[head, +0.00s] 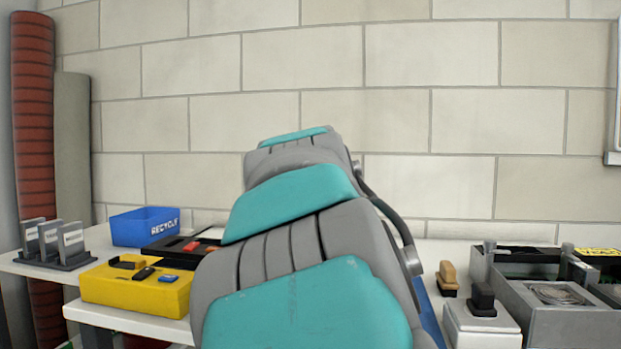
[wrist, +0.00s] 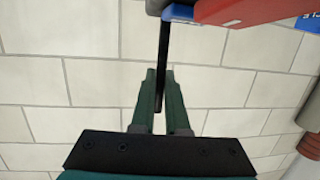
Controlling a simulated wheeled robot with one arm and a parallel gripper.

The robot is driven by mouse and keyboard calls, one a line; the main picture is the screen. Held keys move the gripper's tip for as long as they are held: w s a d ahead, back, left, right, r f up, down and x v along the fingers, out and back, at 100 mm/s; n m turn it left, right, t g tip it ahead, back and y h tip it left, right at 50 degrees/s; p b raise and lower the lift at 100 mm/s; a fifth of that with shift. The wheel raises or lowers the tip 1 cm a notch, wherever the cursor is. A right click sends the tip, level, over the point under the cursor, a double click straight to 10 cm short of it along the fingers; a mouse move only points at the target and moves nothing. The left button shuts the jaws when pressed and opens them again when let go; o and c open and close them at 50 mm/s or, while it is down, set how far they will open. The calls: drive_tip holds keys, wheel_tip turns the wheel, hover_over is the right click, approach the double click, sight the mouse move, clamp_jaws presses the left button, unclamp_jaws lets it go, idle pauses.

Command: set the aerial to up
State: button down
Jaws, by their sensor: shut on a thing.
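In the wrist view, a thin black rod, the aerial (wrist: 162,50), runs from a red body with a blue end (wrist: 250,10) at the top edge. It stands nearly square to that body, and its free end lies between the fingers. My gripper (wrist: 160,76) has two dark green fingers, shut on the aerial, one on each side. Most of the red body is cut off by the frame. In the head view my arm hides the gripper and the aerial. A small red piece (head: 208,232) shows beside my arm; I cannot tell if it is the same body.
A blue recycle bin (head: 146,227), a yellow box (head: 137,288) and a card holder (head: 55,262) stand left on the white surface. A brick wall (head: 440,60) closes the back. Rolls (head: 34,120) stand far left.

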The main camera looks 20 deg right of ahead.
drive_tip(key=shift+f, duration=0.15)
drive_tip(key=c, duration=0.9)
unclamp_jaws()
drive_tip(key=shift+r, duration=0.25)
